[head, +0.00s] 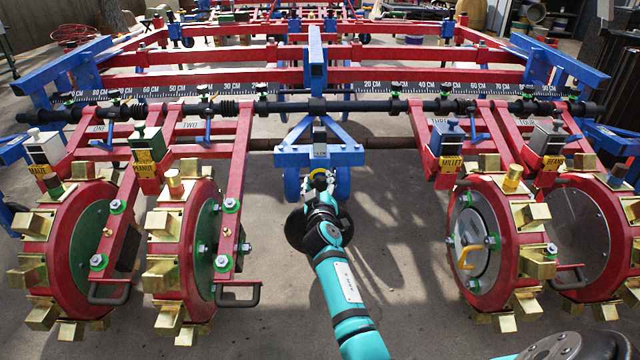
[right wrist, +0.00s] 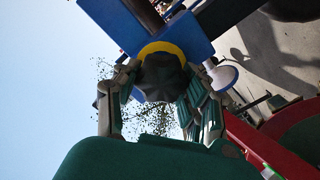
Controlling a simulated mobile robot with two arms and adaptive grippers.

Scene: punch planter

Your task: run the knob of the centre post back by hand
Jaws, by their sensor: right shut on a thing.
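The centre post (head: 319,134) is a short blue upright on the blue frame in the middle of the head view. A dark round knob (right wrist: 160,78) with a yellow ring (right wrist: 161,50) sits against the blue post in the right wrist view. My right gripper (head: 320,182) is at the near side of the post. In the right wrist view its fingers (right wrist: 160,95) lie on both sides of the knob, shut on it. In the head view the gripper mostly hides the knob. My left gripper is not in view.
A long dark bar (head: 345,106) with a ruler strip (head: 400,88) runs across behind the post. Red wheels with brass blocks stand left (head: 180,250) and right (head: 490,240). The floor (head: 260,310) between them is bare around my right arm.

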